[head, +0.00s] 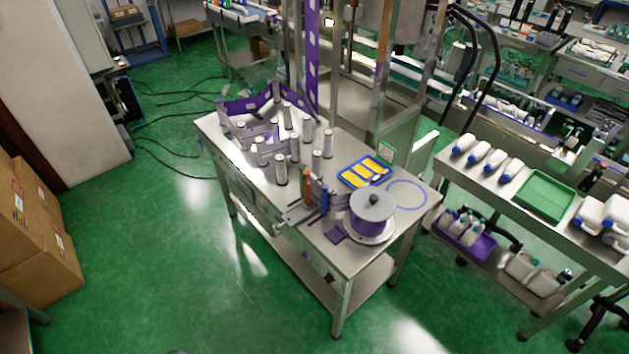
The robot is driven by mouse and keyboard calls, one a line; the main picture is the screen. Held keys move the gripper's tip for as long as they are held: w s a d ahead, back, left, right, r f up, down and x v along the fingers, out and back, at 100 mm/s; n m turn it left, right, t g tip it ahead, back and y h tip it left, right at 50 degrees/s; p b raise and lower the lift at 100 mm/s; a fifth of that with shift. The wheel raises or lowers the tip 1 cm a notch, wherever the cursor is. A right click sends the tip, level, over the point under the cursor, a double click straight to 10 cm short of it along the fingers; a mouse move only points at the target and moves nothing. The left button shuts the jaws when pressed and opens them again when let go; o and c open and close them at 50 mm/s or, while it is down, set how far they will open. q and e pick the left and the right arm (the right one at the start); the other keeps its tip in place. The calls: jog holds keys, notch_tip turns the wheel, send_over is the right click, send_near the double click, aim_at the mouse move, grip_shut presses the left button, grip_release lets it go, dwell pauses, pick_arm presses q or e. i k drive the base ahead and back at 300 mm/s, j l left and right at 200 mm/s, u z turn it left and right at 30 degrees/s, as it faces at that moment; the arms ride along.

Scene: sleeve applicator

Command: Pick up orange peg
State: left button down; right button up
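The orange peg (306,184) stands upright near the front edge of the metal worktable (290,192), left of a blue peg (324,201). It looks like a slim orange cylinder, and its lower end meets a small grey fixture (297,213). No gripper touches it. Neither of my grippers shows in the head view. The worktable stands some way ahead, with green floor between it and the bottom of the picture.
A purple spool (372,212), a blue tray with yellow pieces (366,171) and several grey cylinders crowd the worktable. A side table with white bottles (480,152) and a green tray (545,197) stands right. Cardboard boxes (38,235) stand left. The green floor (170,270) in front is clear.

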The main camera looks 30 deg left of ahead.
aim_at(305, 173)
jog(key=z, duration=0.5)
jog(key=j+z, duration=0.4)
jog(key=k+j+z, duration=0.1)
jog(key=j+z, duration=0.25)
jog(key=j, duration=0.2)
jog(key=k+j+z, duration=0.15)
jog(key=j+z, duration=0.25)
